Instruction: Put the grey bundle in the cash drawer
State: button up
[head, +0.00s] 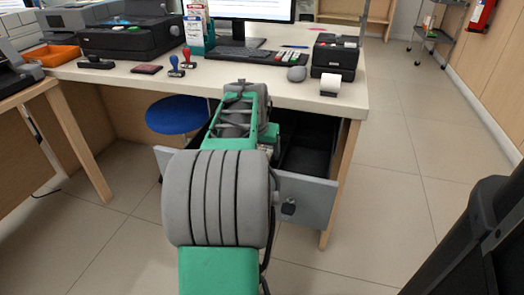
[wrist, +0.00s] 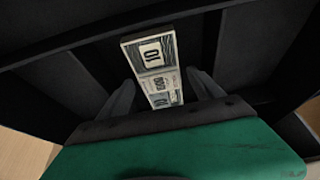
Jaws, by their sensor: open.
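The cash drawer (head: 312,198) is pulled open below the counter, with a grey front and a dark inside with dividers. In the wrist view, the grey bundle (wrist: 150,55), a pale stack of printed notes, is inside the dark drawer (wrist: 245,45). My gripper (wrist: 160,80) reaches down into the drawer, with one finger on each side of the bundle. The fingers are open and stand apart from its sides. Whether the bundle's underside rests on the drawer floor cannot be told. In the head view my arm hides the gripper and most of that drawer compartment.
The counter top (head: 225,80) above the drawer holds a keyboard (head: 235,54), a mouse (head: 296,73), a receipt printer (head: 335,60) and stamps (head: 176,66). A blue stool (head: 178,113) stands left of the drawer.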

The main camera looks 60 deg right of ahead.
jog(key=p+v, duration=0.4)
jog(key=v, duration=0.8)
jog(key=shift+r, duration=0.2)
jog(key=shift+d, duration=0.1)
